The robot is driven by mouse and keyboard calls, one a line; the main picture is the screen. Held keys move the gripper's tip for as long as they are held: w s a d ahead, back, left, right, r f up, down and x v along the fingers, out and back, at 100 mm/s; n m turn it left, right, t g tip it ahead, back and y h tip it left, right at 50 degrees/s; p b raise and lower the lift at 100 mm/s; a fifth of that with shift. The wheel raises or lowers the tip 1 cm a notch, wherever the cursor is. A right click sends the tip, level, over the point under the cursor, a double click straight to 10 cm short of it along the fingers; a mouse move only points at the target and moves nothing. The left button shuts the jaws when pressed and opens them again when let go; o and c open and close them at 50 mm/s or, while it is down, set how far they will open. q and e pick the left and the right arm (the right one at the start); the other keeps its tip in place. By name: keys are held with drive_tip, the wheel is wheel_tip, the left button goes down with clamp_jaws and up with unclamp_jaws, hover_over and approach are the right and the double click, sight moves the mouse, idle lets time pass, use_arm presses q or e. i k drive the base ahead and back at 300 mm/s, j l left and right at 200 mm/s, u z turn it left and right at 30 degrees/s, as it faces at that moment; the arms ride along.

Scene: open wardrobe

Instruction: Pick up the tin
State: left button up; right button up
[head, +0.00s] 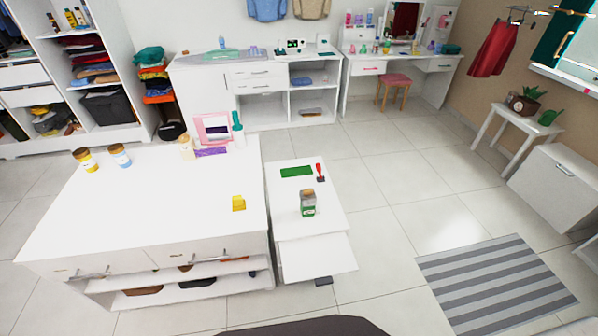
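No item is clearly marked as the tin. A small grey-green container with a brown top (307,204) stands upright on the narrow white cabinet (330,222) in the middle. Two other canisters stand at the left end of the large white dresser: a yellow-banded one (86,160) and a blue-banded one (120,156). I cannot tell from their look which of these is metal. Neither of my grippers is in view, and nothing touches these containers.
A green flat piece (296,171) and a red-handled item (320,173) lie behind the grey-green container. A white panel, perhaps an open drawer (316,258), juts from the cabinet's front. A yellow piece (238,203) lies on the dresser (150,225).

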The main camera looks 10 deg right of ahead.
sight(308, 212)
drive_tip(key=i+j+z, duration=0.1)
drive_tip(key=z, duration=0.3)
drive_tip(key=j+z, duration=0.15)
drive_tip(key=z, duration=0.25)
drive_tip(key=i+j+z, duration=0.1)
drive_tip(key=z, duration=0.25)
drive_tip(key=j+z, duration=0.4)
drive_tip(key=l, duration=0.1)
